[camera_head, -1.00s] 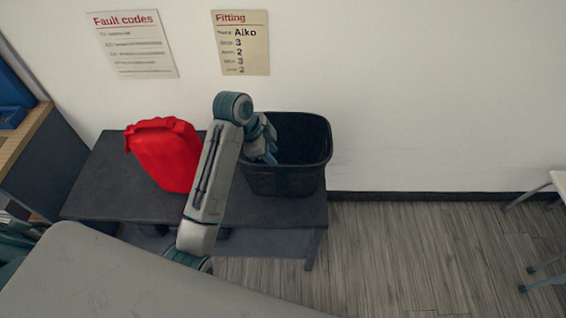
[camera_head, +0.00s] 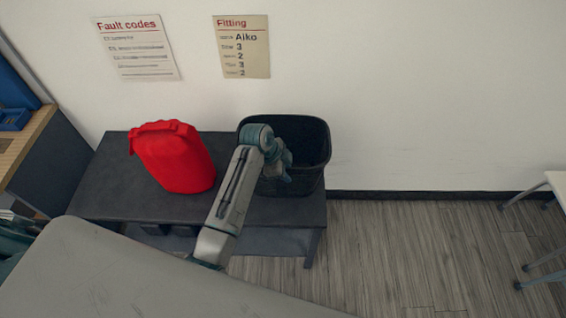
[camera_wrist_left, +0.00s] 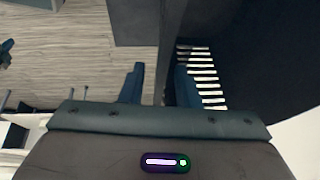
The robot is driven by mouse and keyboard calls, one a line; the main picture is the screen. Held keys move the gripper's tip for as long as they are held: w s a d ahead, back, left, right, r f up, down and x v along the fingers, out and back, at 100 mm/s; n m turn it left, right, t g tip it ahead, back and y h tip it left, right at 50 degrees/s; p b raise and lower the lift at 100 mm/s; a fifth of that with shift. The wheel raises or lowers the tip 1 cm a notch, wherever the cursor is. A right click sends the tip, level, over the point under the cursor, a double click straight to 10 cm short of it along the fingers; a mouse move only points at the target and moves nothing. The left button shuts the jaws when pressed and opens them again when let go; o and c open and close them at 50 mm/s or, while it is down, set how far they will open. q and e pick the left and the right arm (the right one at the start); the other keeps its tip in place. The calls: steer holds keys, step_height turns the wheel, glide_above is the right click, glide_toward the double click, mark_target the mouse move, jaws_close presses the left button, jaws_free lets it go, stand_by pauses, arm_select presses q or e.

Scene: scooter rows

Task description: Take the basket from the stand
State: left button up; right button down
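The basket (camera_head: 312,150) is a dark, open-topped bin with slatted sides at the right end of the stand (camera_head: 105,195), a low dark table against the wall. My left gripper (camera_head: 286,174) is over the basket's near side in the head view. In the left wrist view, its two blue fingers (camera_wrist_left: 160,86) are apart. The basket's wall (camera_wrist_left: 172,45) runs between them, one finger outside and one on the inner side. A gap shows beside the outer finger. The basket still rests on the stand. My right gripper is not in view.
A red jerrycan (camera_head: 175,160) stands on the stand to the left of the basket. A wooden-topped bench (camera_head: 30,135) is at the far left. The floor (camera_head: 420,250) right of the stand is clear up to a white table (camera_head: 556,190).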

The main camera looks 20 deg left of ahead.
arm_select(q)
steer(key=shift+f, duration=0.3)
stand_by(0.5)
jaws_close()
steer(key=shift+r, duration=0.1)
stand_by(1.3)
